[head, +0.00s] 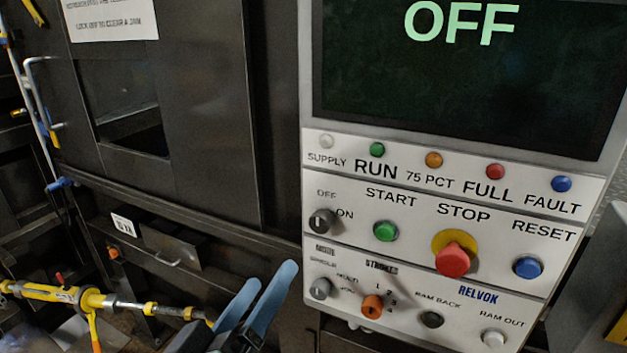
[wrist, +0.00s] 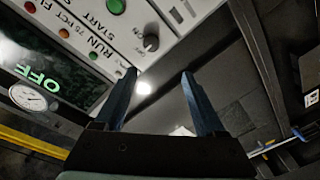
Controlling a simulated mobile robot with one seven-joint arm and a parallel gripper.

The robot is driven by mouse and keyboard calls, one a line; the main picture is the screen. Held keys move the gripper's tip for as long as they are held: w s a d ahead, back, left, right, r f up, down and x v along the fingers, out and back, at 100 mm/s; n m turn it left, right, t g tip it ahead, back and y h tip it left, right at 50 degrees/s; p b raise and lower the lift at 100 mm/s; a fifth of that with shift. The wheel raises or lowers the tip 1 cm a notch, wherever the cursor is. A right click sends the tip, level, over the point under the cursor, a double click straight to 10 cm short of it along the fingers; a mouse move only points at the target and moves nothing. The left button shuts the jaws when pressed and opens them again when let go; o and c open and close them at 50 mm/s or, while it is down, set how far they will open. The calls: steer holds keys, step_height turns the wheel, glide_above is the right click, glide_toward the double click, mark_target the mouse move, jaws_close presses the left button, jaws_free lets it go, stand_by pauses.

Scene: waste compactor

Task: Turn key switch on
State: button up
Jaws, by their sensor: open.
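The key switch (head: 322,221), a dark round knob with a small key, sits at the left of the white control panel (head: 405,205), between the OFF and ON labels. The knob is also in the wrist view (wrist: 150,42), just above the gap between my fingertips. The display (head: 470,80) above the panel reads OFF in green letters. My gripper (head: 271,274) has two blue fingers, spread apart and empty, below and left of the switch. In the wrist view my gripper (wrist: 158,72) points toward the panel's edge, apart from the switch.
The panel also carries a green START button (head: 386,231), a red STOP button (head: 452,258), a blue RESET button (head: 528,267), a grey mode knob (head: 321,288) and an orange strokes knob (head: 372,306). A yellow turnbuckle bar (head: 60,293) is at lower left, before the dark compactor body.

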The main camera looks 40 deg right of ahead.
mark_target(318, 226)
steer(key=shift+g+h, duration=0.3)
steer(key=shift+g, duration=0.2)
steer(key=p+x, duration=0.2)
steer(key=x, duration=0.1)
steer(key=p+x, duration=0.1)
steer(key=x, duration=0.3)
steer(key=s+p+x, duration=0.1)
steer(key=p+x, duration=0.1)
steer(key=x, duration=0.2)
steer(key=shift+w+d+r+p, duration=0.1)
steer(key=shift+d+r+p, duration=0.2)
steer(key=shift+d, duration=0.2)
steer(key=shift+w+d+f, duration=0.1)
steer(key=shift+w+d, duration=0.2)
steer(key=shift+d, duration=0.35)
steer(key=shift+c, duration=0.4)
jaws_close()
